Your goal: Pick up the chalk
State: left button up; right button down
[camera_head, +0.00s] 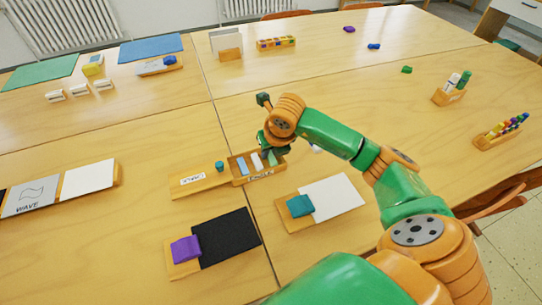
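A small wooden box (266,174) stands near the middle of the front tables. In it lie chalk-like sticks: a light blue one (242,166), a white one (257,162) and a green one (272,158) at the right. My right gripper (268,150) is over the right part of the box, close to the green stick. The wrist partly hides its fingers and the box's far right corner, so I cannot tell whether it is open or touching a stick. My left gripper is out of view.
A wooden holder (184,190) with a label and a small teal piece (219,166) adjoins the box on the left. In front are a black board (232,236) with a purple block and a white board (335,194) with a teal block. Marker holders (449,97) stand at right.

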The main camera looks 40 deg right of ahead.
aim_at(270, 154)
dwell(0.3)
notch_tip(270, 154, up, 3)
jog(key=shift+w+r+b, duration=0.1)
jog(key=shift+b, duration=0.2)
jog(key=s+a+r+b, duration=0.1)
jog(key=s+a+r, duration=0.3)
jog(key=s+r, duration=0.5)
jog(key=shift+s+r+b, duration=0.35)
jog(key=shift+s+r, duration=0.05)
jog(key=shift+s, duration=1.95)
